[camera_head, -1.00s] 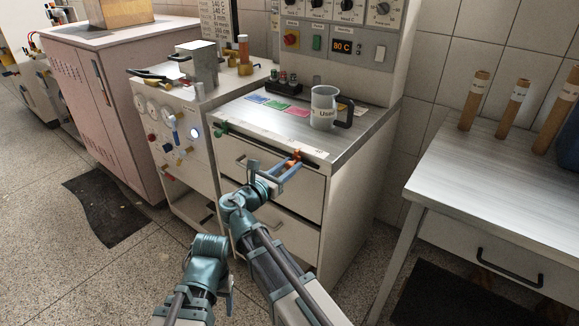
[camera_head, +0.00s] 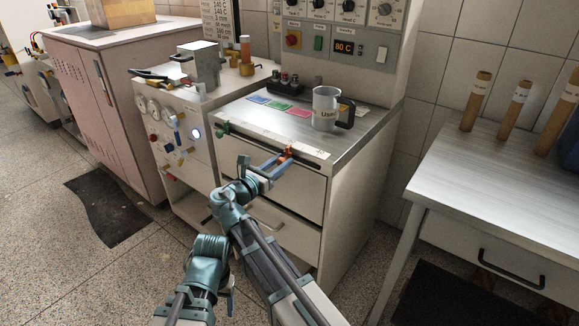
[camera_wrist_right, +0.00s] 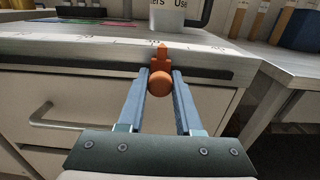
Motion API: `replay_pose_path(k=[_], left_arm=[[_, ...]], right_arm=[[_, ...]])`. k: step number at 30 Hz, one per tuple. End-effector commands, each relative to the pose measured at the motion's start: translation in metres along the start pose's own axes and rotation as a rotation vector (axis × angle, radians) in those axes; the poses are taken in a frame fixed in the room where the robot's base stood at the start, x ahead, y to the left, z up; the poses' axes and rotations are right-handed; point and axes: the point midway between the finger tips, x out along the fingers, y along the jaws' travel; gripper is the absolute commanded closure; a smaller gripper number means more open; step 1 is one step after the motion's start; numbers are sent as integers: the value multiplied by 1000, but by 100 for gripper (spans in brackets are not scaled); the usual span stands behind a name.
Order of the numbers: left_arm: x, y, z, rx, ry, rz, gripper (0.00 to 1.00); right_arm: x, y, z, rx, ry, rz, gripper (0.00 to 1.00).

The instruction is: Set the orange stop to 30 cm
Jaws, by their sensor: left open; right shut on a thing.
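The orange stop (camera_head: 287,151) sits on the rail along the cabinet's front top edge, toward its right part. It also shows in the right wrist view (camera_wrist_right: 160,80), with its pointed tip against the printed scale (camera_wrist_right: 120,42). The scale's numbers are too small to read surely. My right gripper (camera_head: 277,163) is shut on the orange stop, one finger on each side of its round knob. A green stop (camera_head: 222,128) sits at the rail's left end. My left gripper (camera_head: 228,283) is open and empty, low in front of the cabinet, well away from the rail.
A grey mug (camera_head: 325,109) stands on the cabinet top, near coloured cards (camera_head: 278,106). Drawer handles (camera_head: 266,217) stick out below the rail. A side table (camera_head: 500,185) with brown tubes (camera_head: 513,108) stands at the right. Open floor lies at the left.

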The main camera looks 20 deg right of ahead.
Motion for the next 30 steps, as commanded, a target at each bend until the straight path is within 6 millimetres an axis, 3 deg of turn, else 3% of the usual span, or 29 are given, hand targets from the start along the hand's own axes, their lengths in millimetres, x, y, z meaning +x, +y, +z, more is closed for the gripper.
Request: replay_pose_path(k=[2, 10, 11, 15, 30], left_arm=[[0, 0, 0, 0, 0, 0, 36], [0, 0, 0, 0, 0, 0, 36], [0, 0, 0, 0, 0, 0, 36], [0, 0, 0, 0, 0, 0, 36], [0, 0, 0, 0, 0, 0, 36]], right_arm=[[0, 16, 0, 0, -1, 3, 100], [0, 14, 0, 0, -1, 2, 100], [0, 14, 0, 0, -1, 2, 61], [0, 14, 0, 0, -1, 2, 36], [-1, 10, 0, 0, -1, 1, 36]])
